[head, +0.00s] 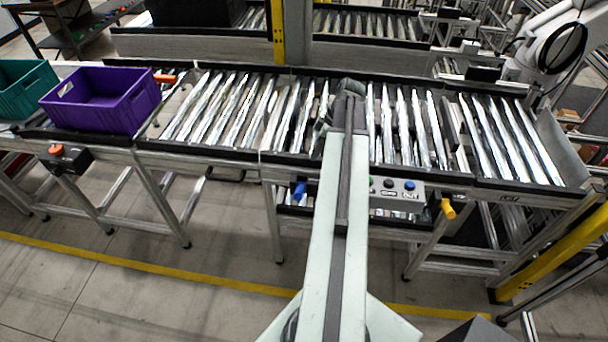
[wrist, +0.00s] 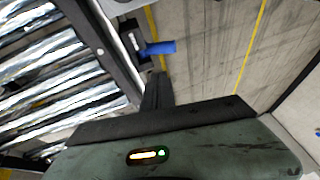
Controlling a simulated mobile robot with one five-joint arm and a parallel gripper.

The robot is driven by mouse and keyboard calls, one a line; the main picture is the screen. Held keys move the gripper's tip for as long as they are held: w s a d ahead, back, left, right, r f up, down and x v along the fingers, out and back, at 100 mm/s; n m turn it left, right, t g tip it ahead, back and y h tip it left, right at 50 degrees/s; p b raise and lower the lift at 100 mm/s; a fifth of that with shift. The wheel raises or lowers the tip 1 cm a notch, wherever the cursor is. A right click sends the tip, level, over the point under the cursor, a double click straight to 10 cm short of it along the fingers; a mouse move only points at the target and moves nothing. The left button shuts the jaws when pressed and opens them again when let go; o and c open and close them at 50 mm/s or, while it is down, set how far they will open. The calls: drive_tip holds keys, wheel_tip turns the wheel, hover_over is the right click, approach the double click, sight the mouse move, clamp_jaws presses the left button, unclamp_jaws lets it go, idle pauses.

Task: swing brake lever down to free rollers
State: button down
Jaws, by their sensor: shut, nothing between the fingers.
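A short blue lever handle (head: 299,190) sits on the front side rail of the roller conveyor (head: 270,154), just left of my arm. It also shows in the wrist view (wrist: 160,47), sticking out from a bracket on the rail. My gripper (wrist: 156,76) is shut and empty, with its dark fingertips close to the blue handle. I cannot tell whether they touch. A yellow handle (head: 448,209) and an orange knob (head: 56,149) are also on the front side. Which one is the brake lever is not marked.
A purple crate (head: 120,118) and a teal crate (head: 22,100) stand at the conveyor's left end. A grey button box (head: 397,191) is right of my arm. A yellow post (head: 550,262) stands at the right. The floor in front is clear.

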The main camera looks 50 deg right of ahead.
sight(299, 190)
drive_tip(key=shift+s+d, duration=0.2)
drive_tip(key=shift+d, duration=0.05)
drive_tip(key=b+x, duration=0.8)
drive_tip(key=s+b+x, duration=0.1)
drive_tip(key=b+x, duration=0.3)
drive_tip(key=x, duration=0.1)
drive_tip(key=shift+a+f, duration=0.15)
drive_tip(key=shift+a, duration=0.1)
drive_tip(key=shift+a+f+b, duration=0.25)
drive_tip(key=shift+b, duration=0.2)
drive_tip(key=shift+r, duration=0.1)
